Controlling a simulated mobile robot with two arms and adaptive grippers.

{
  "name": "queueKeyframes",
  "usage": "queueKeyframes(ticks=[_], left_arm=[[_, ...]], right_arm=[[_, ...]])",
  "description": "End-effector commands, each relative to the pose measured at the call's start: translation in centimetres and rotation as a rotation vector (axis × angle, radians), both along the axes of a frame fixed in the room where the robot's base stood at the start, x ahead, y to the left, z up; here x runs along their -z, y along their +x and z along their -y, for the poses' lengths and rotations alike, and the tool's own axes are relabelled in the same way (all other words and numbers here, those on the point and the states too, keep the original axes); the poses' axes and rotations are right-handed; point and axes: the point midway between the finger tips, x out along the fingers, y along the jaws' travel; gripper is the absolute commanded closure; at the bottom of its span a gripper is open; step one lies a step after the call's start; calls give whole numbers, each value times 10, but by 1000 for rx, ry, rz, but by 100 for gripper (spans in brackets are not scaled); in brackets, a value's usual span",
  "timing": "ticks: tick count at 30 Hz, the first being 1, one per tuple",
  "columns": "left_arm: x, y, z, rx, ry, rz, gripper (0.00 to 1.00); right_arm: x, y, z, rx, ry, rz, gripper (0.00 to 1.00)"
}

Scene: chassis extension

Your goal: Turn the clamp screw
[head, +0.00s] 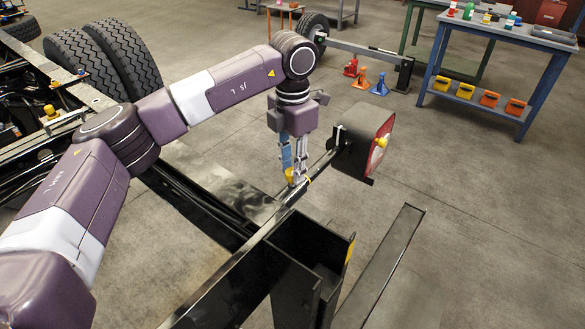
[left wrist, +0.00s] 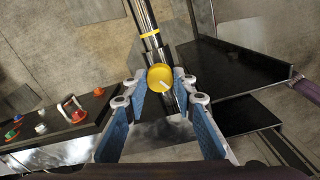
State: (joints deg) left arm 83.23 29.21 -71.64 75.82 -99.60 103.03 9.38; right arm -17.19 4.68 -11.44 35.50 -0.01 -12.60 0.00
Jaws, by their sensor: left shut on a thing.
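The clamp screw is a round yellow knob (head: 290,175) on a black bar (head: 318,164) of the chassis extension. In the left wrist view the yellow knob (left wrist: 160,77) shows a pale mark on its face. My left gripper (head: 294,178) points down at it from above, and its blue-padded fingers are shut on the knob's sides. The fingertips (left wrist: 158,82) partly hide the knob's edges. A yellow ring (left wrist: 150,35) sits around the bar just beyond the knob. My right gripper is not in view.
A black box with a red-and-white face (head: 378,150) stands at the bar's far end. An open black bracket (head: 310,240) is close in front. Tyres (head: 85,60) and the truck frame are at the left. A blue workbench (head: 500,40) stands at the back right, with clear floor before it.

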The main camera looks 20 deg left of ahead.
Motion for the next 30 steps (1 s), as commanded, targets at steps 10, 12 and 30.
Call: queueKeyframes(ticks=[10, 12, 30], left_arm=[[-1, 1, -1, -242, 1, 3, 99], [-1, 1, -1, -274, 1, 3, 99], [-2, 1, 0, -356, 0, 4, 99]], right_arm=[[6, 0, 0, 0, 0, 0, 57], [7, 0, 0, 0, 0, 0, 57], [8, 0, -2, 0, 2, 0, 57]])
